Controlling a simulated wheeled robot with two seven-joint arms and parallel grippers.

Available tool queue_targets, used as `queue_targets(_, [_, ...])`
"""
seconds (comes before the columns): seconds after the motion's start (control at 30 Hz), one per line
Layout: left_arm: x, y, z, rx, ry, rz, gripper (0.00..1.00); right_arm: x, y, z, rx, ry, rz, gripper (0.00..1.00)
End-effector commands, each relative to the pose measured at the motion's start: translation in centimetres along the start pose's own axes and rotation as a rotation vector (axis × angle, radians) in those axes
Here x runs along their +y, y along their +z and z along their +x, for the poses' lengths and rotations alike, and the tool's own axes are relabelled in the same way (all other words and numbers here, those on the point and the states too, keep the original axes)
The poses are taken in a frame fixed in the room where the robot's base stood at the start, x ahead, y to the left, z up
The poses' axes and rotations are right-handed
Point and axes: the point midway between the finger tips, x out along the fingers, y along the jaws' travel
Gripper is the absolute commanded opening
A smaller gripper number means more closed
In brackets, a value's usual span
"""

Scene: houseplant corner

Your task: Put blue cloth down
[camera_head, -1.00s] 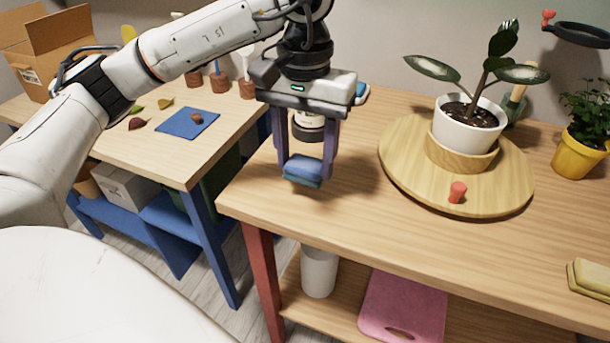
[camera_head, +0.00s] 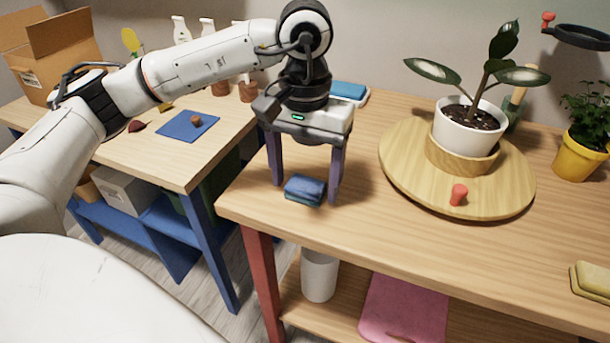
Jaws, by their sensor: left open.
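The blue cloth (camera_head: 305,190) is a small folded pad lying on the wooden table (camera_head: 345,238) near its left front corner. My left gripper (camera_head: 306,193) points down over it, with its two purple fingers spread on either side. Gaps show between the cloth and both fingers, so the gripper is open and holds nothing. The right gripper is out of the picture.
A round wooden turntable (camera_head: 400,171) with a red knob (camera_head: 458,194) bears a white potted plant (camera_head: 468,132) to the right. A blue item on a white tray (camera_head: 349,92) lies behind the gripper. A yellow folded cloth (camera_head: 592,280) lies at the right edge. The table's middle front is clear.

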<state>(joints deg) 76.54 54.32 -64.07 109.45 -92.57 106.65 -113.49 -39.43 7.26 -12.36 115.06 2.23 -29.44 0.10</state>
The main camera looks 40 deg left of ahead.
Motion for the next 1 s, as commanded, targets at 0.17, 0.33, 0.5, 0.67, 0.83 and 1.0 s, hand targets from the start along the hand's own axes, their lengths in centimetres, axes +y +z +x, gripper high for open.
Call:
queue_targets(0.17, [0.0,0.0,-0.7,0.001,0.001,0.0,0.69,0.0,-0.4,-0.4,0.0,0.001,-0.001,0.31])
queue_targets(0.33, [0.1,-0.1,-3.5,0.004,0.003,0.0,0.69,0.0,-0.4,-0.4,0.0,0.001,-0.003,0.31])
queue_targets(0.5, [0.1,-0.1,-7.6,0.005,0.002,0.0,0.69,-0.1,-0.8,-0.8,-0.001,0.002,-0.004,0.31])
queue_targets(0.67, [0.0,-0.1,-10.6,0.004,0.0,0.0,0.69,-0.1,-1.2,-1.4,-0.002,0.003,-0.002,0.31])
queue_targets(0.83, [0.0,0.0,-12.1,0.002,0.0,0.001,0.69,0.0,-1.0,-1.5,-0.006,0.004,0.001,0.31])
queue_targets(1.0, [0.0,0.0,-12.4,0.0,0.0,0.001,0.69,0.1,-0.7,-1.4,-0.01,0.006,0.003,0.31])
